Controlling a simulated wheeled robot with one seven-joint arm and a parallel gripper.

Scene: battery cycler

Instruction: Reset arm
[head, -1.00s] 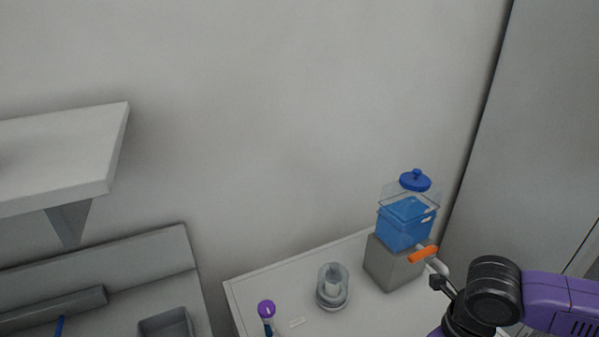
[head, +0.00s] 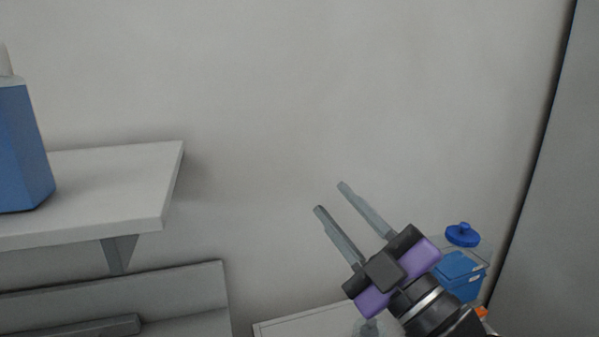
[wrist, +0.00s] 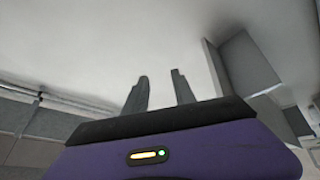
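My gripper (head: 330,198) is raised in front of the bare wall in the head view, its two grey fingers pointing up and to the left. The fingers stand apart with nothing between them. In the wrist view my gripper (wrist: 160,82) also shows both fingers apart and empty against a pale surface. My purple and black wrist partly hides the things on the counter behind it.
A blue bottle (head: 22,150) stands on the wall shelf (head: 120,190) at left. A clear container with blue contents (head: 458,272) and a blue cap stands at lower right, partly behind my wrist. The white counter (head: 290,326) is at the bottom. The wall between is clear.

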